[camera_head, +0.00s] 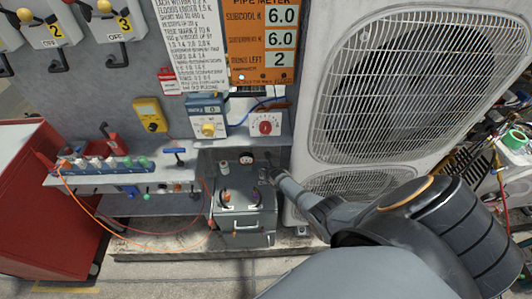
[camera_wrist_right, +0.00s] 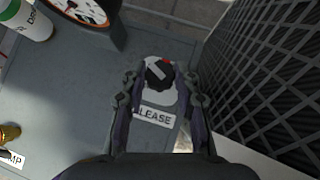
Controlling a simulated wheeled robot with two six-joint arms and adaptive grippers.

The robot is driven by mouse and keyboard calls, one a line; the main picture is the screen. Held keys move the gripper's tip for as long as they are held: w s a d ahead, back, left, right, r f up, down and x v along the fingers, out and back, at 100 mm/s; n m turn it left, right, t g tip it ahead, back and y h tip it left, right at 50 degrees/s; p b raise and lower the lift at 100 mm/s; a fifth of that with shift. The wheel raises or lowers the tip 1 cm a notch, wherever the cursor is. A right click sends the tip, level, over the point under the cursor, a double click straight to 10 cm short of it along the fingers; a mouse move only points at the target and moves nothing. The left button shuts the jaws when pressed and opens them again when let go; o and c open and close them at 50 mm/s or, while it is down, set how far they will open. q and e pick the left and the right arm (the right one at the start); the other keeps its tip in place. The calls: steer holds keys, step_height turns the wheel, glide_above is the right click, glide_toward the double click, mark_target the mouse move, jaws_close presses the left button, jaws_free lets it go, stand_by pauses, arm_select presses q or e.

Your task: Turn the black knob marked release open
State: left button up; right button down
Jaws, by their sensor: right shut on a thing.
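The black knob (camera_wrist_right: 158,74) sits on a pale round base on a grey panel (camera_wrist_right: 75,90) in the right wrist view. My right gripper (camera_wrist_right: 160,80) is shut on the knob, one finger on each side. My left gripper is not in view.
The condenser's grille (camera_wrist_right: 270,80) rises close on the right. A dial gauge (camera_wrist_right: 85,10) and a white canister (camera_wrist_right: 28,18) stand at the upper left. A grey case (camera_head: 244,215) sits below, with orange hoses (camera_head: 130,241) to its left.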

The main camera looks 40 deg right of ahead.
stand_by(0.3)
steer(key=c, duration=1)
jaws_free()
steer(key=v, duration=1.2)
steer(key=shift+d+f, duration=0.1)
